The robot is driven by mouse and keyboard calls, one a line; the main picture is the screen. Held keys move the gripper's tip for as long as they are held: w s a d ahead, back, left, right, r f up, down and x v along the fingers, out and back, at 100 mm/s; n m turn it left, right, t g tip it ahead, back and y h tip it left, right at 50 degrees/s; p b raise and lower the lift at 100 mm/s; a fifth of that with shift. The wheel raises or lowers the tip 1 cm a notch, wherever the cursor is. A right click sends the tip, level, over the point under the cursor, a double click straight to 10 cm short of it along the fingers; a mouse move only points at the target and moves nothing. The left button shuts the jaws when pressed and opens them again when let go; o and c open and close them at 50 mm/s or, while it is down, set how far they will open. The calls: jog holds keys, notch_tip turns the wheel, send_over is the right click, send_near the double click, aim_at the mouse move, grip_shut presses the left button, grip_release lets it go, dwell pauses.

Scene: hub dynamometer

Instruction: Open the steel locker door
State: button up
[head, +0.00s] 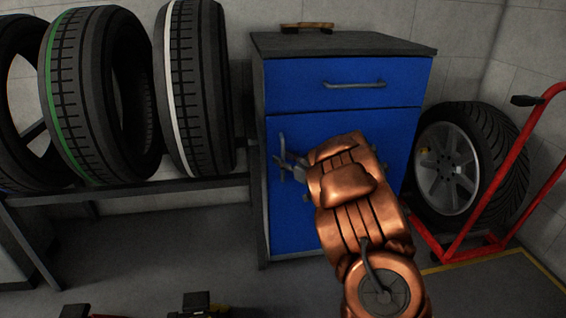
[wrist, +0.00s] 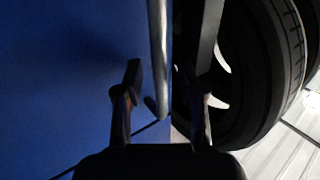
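The locker is a blue cabinet with a dark top (head: 345,43). Its blue door (head: 293,222) lies below a drawer and looks shut, in line with the front. A grey vertical handle (head: 282,147) is at the door's left edge; in the wrist view it is a pale bar (wrist: 158,58). My gripper (head: 291,168) is at this handle, with my copper arm hiding much of the door. In the wrist view my gripper (wrist: 170,80) has its fingers apart, one on each side of the bar, with gaps visible.
A drawer with its own handle (head: 354,85) is above the door. A wooden brush-like object (head: 307,27) lies on top. A rack (head: 140,189) with several tires stands close at left. A wheel (head: 447,170) and a red hand truck (head: 507,165) are at right. Floor in front is partly clear.

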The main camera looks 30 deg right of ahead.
jog(key=shift+w+a, duration=0.1)
jog(key=shift+w, duration=0.3)
jog(key=shift+c, duration=0.2)
grip_shut()
